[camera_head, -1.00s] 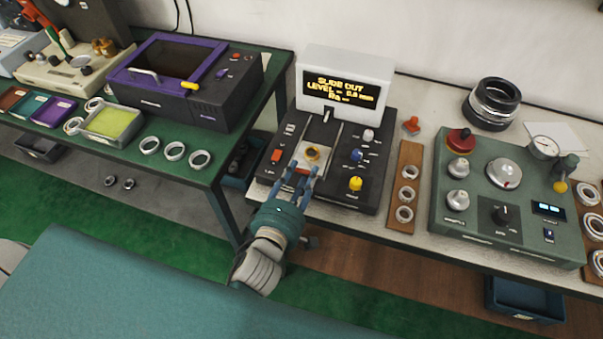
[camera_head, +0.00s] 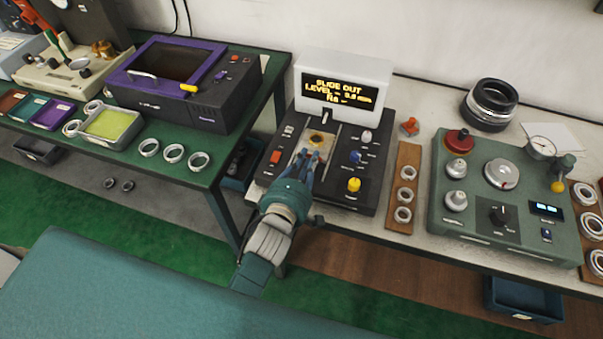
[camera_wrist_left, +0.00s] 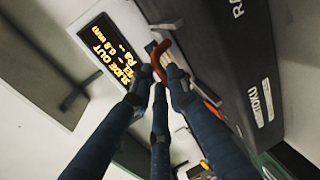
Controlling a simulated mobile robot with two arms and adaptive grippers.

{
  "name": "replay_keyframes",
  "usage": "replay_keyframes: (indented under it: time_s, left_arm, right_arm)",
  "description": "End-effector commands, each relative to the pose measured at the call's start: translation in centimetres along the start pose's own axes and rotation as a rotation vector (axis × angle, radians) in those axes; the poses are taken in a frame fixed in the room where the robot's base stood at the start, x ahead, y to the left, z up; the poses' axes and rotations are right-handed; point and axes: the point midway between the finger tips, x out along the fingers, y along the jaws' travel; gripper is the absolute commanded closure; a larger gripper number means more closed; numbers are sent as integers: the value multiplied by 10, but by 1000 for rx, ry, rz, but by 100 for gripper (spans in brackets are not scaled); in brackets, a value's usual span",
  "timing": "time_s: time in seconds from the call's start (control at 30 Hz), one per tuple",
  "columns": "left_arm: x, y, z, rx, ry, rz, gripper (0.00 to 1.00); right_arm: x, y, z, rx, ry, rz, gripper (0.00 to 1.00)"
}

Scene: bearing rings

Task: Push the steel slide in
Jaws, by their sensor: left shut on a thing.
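The steel slide (camera_head: 314,145) lies in the channel of a black instrument (camera_head: 352,196), with a small round brownish piece on it. The instrument's screen (camera_head: 337,91) reads "SLIDE OUT". My left gripper (camera_head: 310,160) is at the slide's front end, its fingers covering most of that end. In the left wrist view, the left gripper's fingers (camera_wrist_left: 155,82) are close together at a red-orange handle (camera_wrist_left: 161,57), shut on it. The exact contact is partly hidden by the fingers. My right gripper is not in view.
Knobs, including a yellow one (camera_head: 354,185), stand right of the channel. A wooden strip with rings (camera_head: 405,188) and a green instrument (camera_head: 505,205) are further right. A green table (camera_head: 215,170) with a purple-framed box (camera_head: 185,85) is at left, beyond a gap.

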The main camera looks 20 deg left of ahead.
Motion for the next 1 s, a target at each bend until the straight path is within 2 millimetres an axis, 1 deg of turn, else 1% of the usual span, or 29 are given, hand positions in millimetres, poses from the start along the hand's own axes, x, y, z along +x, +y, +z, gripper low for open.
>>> replay_keyframes:
  time_s: [0.03,0.1,0.2,0.3,0.57,0.6,0.67,0.93,1.0]
  left_arm:
    - [13,3,-1,-2,3,2,100]
    - [26,6,-1,-1,3,1,100]
    - [37,8,-1,0,1,-1,100]
    - [41,9,-1,0,1,-1,100]
    - [41,10,-1,0,1,2,100]
    - [41,11,-1,0,1,2,77]
    - [41,11,-1,0,1,3,65]
    - [40,10,0,0,0,0,65]
    - [37,9,0,-1,0,-1,65]
  right_arm:
    - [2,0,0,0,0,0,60]
    - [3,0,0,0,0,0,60]
    - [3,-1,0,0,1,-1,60]
    - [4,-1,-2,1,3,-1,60]
    - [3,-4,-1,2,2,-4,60]
    - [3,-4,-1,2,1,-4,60]
    - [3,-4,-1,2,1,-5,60]
    - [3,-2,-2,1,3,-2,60]
    - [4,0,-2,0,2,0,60]
